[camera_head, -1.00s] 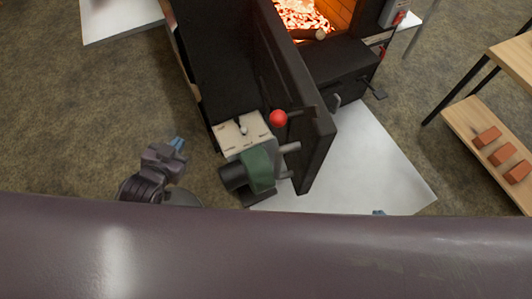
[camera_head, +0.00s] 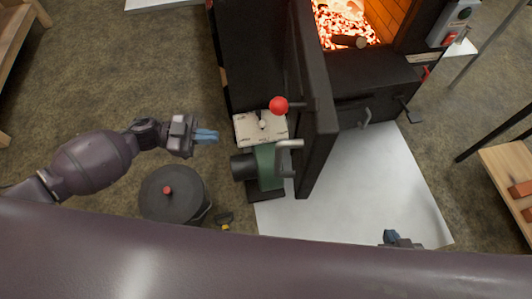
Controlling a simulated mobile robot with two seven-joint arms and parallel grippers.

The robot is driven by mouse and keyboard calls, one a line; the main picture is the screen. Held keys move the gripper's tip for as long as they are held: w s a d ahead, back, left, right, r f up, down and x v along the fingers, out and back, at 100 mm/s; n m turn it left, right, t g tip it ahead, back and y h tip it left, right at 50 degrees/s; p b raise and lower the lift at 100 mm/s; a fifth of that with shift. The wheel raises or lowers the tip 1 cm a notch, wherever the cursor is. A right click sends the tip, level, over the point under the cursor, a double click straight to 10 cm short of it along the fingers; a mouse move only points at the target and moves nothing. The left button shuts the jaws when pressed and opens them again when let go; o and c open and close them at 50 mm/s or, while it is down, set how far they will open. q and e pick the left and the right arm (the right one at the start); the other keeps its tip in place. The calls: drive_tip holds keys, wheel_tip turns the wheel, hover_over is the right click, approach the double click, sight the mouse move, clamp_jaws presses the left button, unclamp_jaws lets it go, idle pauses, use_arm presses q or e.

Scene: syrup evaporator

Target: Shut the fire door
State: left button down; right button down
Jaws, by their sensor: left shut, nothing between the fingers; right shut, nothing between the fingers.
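The fire door (camera_head: 318,95) is a black slab standing wide open, swung out toward me from the left side of the firebox (camera_head: 347,28), where coals glow orange. A red ball knob (camera_head: 279,106) on a dark stem sits at the door. My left gripper (camera_head: 208,136) is shut and empty, left of the control box and apart from the door, with its blue fingers pointing right. My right gripper (camera_head: 390,237) shows only in part at the bottom edge, over the white floor plate. It is shut, low and right of the door, touching nothing visible.
A blower with a green housing (camera_head: 266,166) and a pale control box (camera_head: 250,128) stand left of the door. The white plate (camera_head: 375,185) right of the door is clear. A wooden shelf (camera_head: 508,168) holds bricks.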

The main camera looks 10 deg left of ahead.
use_arm(q)
drive_tip(key=s+d+g, duration=0.2)
drive_tip(key=d, duration=1.2)
drive_tip(key=shift+s+r+n, duration=0.2)
drive_tip(key=shift+s+n, duration=0.1)
drive_tip(key=shift+s, duration=0.05)
drive_tip(key=shift+d, duration=0.15)
